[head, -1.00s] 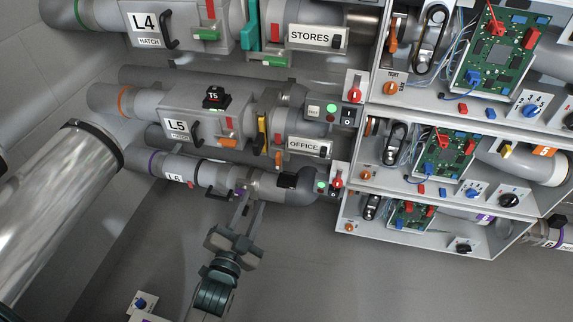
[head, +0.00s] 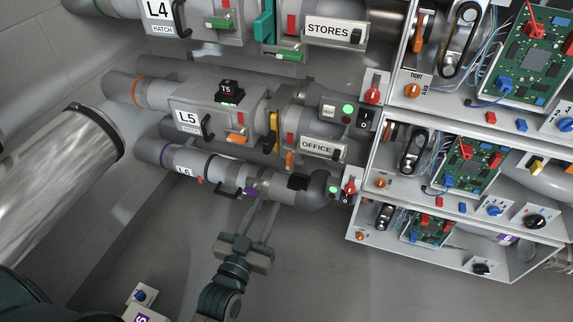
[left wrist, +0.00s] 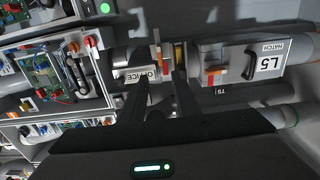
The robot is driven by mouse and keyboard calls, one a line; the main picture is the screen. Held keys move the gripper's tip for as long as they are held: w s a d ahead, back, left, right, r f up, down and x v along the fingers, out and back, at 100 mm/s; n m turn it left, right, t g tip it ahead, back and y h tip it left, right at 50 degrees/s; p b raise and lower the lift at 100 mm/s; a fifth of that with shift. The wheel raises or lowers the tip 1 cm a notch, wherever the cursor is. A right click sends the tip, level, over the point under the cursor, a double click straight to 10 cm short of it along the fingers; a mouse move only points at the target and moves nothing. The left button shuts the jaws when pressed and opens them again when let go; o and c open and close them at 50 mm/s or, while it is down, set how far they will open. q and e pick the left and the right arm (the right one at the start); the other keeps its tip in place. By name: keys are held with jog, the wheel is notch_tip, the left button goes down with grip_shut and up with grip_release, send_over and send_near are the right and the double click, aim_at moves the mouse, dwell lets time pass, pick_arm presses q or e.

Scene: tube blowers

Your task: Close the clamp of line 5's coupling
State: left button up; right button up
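Line 5's pipe, marked L5 (head: 187,121), runs across the upper middle of the head view. Along it are an orange lever (head: 236,139) lying sideways at the hatch end, a yellow plate (head: 273,130), and an orange lever (head: 289,158) hanging down beside the OFFICE box (head: 316,147). I cannot tell which lever is the coupling's clamp. My left gripper (head: 261,207) is open and empty, below line 5 and by the L6 pipe. In the left wrist view its fingers (left wrist: 160,80) point at the yellow plate and OFFICE box, apart from them. My right gripper is not in view.
The L6 pipe (head: 215,170) lies just below line 5, close to my left fingers. Line 4 (head: 157,9) runs above. Shelved boxes with green boards (head: 465,165) stand at the right. The floor below is mostly clear.

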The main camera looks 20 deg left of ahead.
pick_arm(q)
send_near(288, 163)
jog(key=w+b, duration=0.1)
jog(key=w, duration=0.7)
jog(key=shift+w, duration=0.5)
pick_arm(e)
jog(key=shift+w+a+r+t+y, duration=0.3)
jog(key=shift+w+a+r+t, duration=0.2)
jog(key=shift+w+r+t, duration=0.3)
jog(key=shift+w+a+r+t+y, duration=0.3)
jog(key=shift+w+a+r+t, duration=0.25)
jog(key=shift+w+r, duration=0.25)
pick_arm(q)
jog(key=shift+c, duration=0.6)
grip_shut()
